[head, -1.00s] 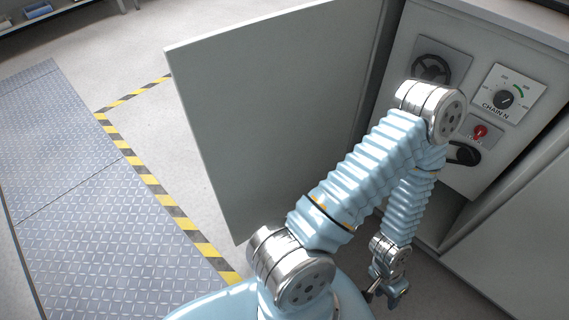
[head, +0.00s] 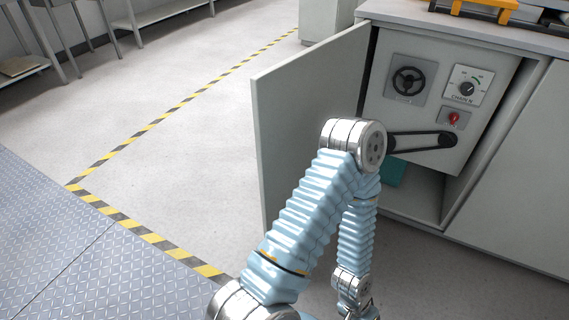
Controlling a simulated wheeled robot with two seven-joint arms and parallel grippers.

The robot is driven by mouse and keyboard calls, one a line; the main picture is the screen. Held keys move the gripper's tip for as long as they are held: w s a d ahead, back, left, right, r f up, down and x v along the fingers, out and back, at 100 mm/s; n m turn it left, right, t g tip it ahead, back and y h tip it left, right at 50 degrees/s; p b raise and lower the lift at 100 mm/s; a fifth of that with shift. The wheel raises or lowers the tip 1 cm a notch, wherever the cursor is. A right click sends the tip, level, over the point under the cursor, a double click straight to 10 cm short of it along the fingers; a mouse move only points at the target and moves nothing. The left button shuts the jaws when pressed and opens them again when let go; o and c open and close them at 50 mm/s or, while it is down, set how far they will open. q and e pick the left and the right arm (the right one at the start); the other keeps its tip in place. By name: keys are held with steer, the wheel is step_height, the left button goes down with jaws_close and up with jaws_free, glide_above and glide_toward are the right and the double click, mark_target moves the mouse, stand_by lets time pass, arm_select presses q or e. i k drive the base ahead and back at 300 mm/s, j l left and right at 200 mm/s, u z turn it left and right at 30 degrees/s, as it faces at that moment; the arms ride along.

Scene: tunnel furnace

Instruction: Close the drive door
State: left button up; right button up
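The drive door (head: 296,120) is a flat grey panel. It stands open, swung out from the left side of the grey cabinet (head: 500,127). My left arm comes in from the lower left, bends in front of the door's lower right part and hangs down. My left gripper (head: 360,312) is at the bottom edge, low in front of the cabinet. It is partly cut off, so its fingers cannot be read. I cannot tell whether my arm touches the door. My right gripper is not in view.
The open cabinet shows a handwheel (head: 408,82), a dial (head: 466,88), a red switch (head: 454,118) and a black belt (head: 422,142). A teal part (head: 396,172) sits below. Floor left of the door is clear, with yellow-black tape (head: 150,235) and metal plating (head: 40,240).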

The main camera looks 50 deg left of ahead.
mark_target(293, 98)
steer(key=k+j, duration=0.4)
steer(key=j, duration=0.2)
steer(key=k+j+z, duration=0.1)
steer(key=k+j, duration=0.3)
steer(key=j, duration=0.2)
steer(key=i+j, duration=0.1)
steer(key=j, duration=0.65)
steer(key=i+j, duration=0.1)
steer(key=j, duration=0.65)
